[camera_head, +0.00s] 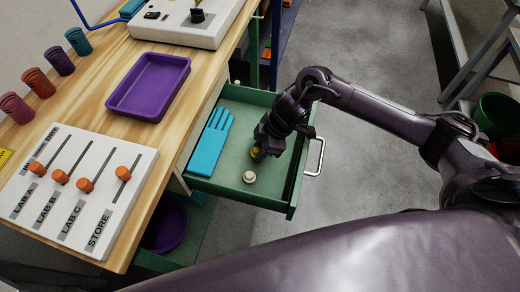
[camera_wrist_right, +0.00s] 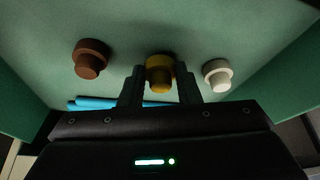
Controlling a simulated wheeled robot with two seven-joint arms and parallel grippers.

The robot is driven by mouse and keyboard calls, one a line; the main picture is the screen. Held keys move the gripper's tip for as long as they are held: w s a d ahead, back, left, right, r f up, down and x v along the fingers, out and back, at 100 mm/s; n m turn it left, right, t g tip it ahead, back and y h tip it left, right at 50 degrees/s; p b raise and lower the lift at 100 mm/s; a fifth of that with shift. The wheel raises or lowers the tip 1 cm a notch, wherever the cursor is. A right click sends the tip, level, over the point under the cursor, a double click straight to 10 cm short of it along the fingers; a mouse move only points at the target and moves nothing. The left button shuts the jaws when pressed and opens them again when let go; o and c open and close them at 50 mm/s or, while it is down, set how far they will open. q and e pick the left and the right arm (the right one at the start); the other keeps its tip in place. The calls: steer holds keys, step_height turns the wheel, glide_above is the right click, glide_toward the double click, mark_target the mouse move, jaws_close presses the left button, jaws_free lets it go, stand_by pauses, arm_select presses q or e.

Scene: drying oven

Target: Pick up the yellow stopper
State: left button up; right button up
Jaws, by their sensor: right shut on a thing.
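The yellow stopper (camera_wrist_right: 160,73) is between the two fingers of my right gripper (camera_wrist_right: 160,88) in the right wrist view. The gripper is shut on it, inside the open green drawer. In the head view the stopper (camera_head: 256,151) shows only partly beside my right gripper (camera_head: 260,152). I cannot tell whether the stopper still touches the drawer floor. A white stopper (camera_wrist_right: 217,75) and a brown stopper (camera_wrist_right: 91,59) stand on either side of it in the right wrist view. The white stopper also shows in the head view (camera_head: 249,177). My left gripper is not in view.
The green drawer (camera_head: 290,187) is pulled out, with a blue glove (camera_head: 210,143) at its left. The wooden bench (camera_head: 112,75) holds a purple tray (camera_head: 150,84), a panel with orange sliders (camera_head: 80,190) and several coloured cups.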

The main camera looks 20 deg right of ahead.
step_height(320, 180, up, 19)
steer(key=p, duration=0.4)
steer(key=shift+r, duration=0.1)
stand_by(0.7)
